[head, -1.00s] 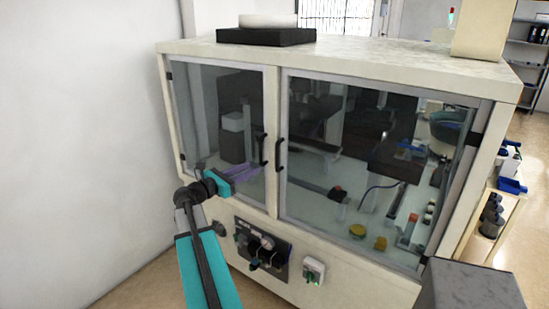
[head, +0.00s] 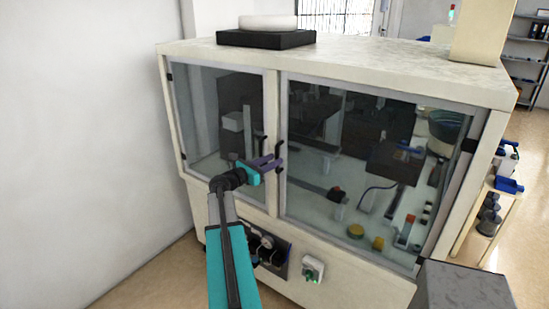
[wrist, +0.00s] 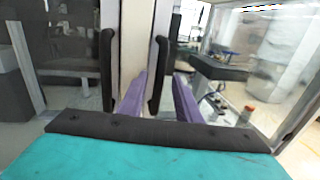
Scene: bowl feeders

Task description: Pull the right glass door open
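The right glass door (head: 318,195) of the cream cabinet is closed, in a grey frame. Its black upright handle (head: 282,152) is on the door's left edge, beside the centre post. My gripper (head: 272,161), teal with purple fingers, is at the front of the cabinet at handle height. In the wrist view my gripper (wrist: 160,85) is open, and the right door's handle (wrist: 158,70) shows between its two fingers. I cannot tell whether either finger touches the handle.
The left glass door (head: 205,115) is closed, and its black handle (wrist: 107,70) stands close left of my fingers. A white wall (head: 80,120) is at the left.

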